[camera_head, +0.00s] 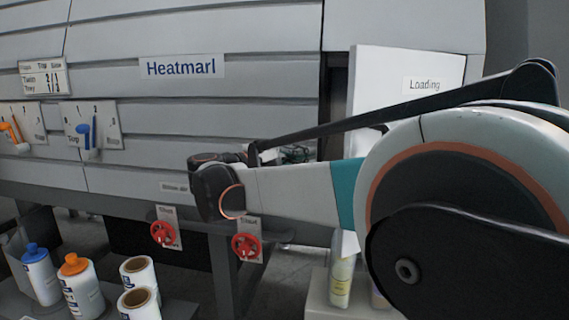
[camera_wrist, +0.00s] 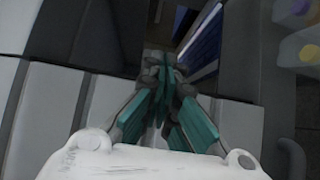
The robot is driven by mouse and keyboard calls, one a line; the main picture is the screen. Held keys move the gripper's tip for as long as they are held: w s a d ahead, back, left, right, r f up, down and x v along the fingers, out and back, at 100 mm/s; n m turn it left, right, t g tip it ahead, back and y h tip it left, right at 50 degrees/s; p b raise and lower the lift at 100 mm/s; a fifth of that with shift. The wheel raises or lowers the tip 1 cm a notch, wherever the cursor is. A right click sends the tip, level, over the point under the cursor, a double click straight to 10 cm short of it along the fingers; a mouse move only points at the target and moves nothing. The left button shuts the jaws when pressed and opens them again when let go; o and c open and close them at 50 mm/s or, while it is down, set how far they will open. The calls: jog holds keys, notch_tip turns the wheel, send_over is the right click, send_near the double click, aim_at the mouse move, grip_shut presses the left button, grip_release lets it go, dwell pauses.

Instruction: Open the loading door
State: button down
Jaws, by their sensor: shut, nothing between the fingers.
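The loading door (camera_head: 378,72) is a white panel labelled "Loading" at the right of the grey machine in the head view. A dark vertical gap shows along its left edge, so it stands apart from the machine front there. My arm hides its lower part. My gripper (camera_head: 294,154) is mostly hidden behind my arm in the head view, low and left of the door. In the wrist view my gripper (camera_wrist: 164,66) has its teal fingers together and empty, pointing at a dark opening between grey panels. I cannot tell whether it touches the door.
Bottles (camera_head: 82,290) and white rolls (camera_head: 139,272) stand at the lower left. A yellowish bottle (camera_head: 342,280) stands on a pale block below my arm.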

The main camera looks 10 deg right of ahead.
jog(key=s+d+b, duration=0.2)
jog(key=d, duration=0.1)
jog(key=shift+s+d, duration=0.2)
dwell(0.3)
jog(key=shift+s, duration=0.1)
